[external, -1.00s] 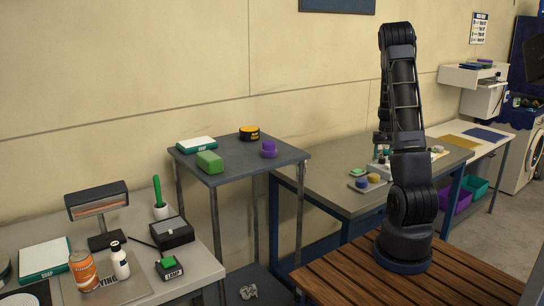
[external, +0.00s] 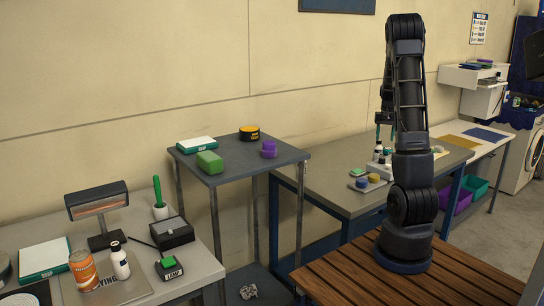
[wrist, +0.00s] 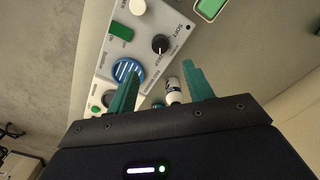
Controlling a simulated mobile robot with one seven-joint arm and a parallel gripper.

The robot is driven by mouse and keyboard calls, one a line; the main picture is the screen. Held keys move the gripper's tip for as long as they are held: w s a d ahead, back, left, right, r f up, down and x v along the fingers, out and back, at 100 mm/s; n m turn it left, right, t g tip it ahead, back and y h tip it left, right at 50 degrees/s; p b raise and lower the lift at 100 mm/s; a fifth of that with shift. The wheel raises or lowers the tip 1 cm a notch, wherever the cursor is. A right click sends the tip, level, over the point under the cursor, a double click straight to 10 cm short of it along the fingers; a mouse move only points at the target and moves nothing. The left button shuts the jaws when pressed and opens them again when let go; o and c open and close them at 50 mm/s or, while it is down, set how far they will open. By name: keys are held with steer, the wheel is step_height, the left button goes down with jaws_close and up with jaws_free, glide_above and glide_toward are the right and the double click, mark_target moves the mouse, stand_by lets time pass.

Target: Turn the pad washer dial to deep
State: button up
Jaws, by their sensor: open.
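The pad washer panel (wrist: 165,18) is a pale sloped plate with printed labels in the wrist view. Its black dial (wrist: 160,43) sits beside lettering where "SOFT" can be read. Which mark the dial points at is too small to tell. My gripper (wrist: 162,70) has two teal fingers spread apart with nothing between their tips, and the dial appears just beyond them. In the external view my gripper (external: 385,125) hangs above the far workbench, partly hidden by my arm, and the panel is mostly hidden there.
Near the dial are a white knob (wrist: 138,7), a green switch (wrist: 120,31) and a blue striped round part (wrist: 126,70). A small white bottle (wrist: 173,90) stands close by the right finger.

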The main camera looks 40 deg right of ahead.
mark_target(382, 161)
steer(key=shift+m, duration=0.6)
steer(key=shift+f, duration=0.1)
step_height(382, 161, down, 11)
steer(key=shift+r, duration=0.2)
steer(key=c, duration=1)
